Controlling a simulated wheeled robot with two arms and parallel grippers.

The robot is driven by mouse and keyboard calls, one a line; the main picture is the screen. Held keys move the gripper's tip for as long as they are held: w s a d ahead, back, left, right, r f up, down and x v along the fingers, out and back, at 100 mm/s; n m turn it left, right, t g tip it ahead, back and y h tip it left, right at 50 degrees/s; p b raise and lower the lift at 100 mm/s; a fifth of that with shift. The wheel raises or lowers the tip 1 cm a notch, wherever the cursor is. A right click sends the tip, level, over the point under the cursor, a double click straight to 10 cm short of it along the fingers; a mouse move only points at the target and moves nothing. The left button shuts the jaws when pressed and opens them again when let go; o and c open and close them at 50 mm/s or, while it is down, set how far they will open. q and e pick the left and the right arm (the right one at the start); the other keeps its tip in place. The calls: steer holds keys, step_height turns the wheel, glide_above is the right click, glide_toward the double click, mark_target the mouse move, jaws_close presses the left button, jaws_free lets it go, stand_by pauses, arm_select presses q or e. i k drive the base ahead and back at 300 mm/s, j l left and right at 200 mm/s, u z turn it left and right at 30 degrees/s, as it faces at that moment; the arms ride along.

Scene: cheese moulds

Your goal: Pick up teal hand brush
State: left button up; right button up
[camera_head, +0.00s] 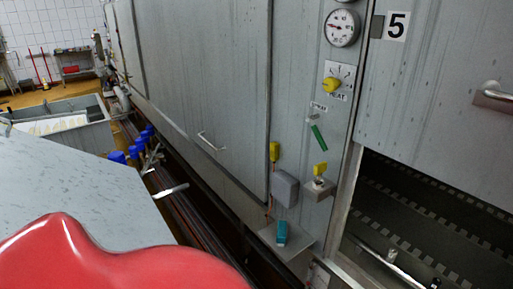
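A small teal object (281,233), which looks like the teal hand brush, sits on a small grey ledge (270,243) low on the front of the grey metal machine. It is small in the picture, and its bristles cannot be made out. Nothing holds it. Neither of my grippers shows in the head view.
Above the ledge are a grey box (285,188), yellow switches (320,170), a green strip (318,137) and a dial gauge (342,28). A dark opening (430,220) lies to the right. A grey surface (85,185) and blue-capped valves (134,152) stand left.

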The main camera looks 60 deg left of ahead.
mark_target(281, 234)
steer(key=u, duration=1.55)
steer(key=i+l+z, duration=0.1)
steer(key=i+z, duration=0.2)
steer(key=i, duration=0.15)
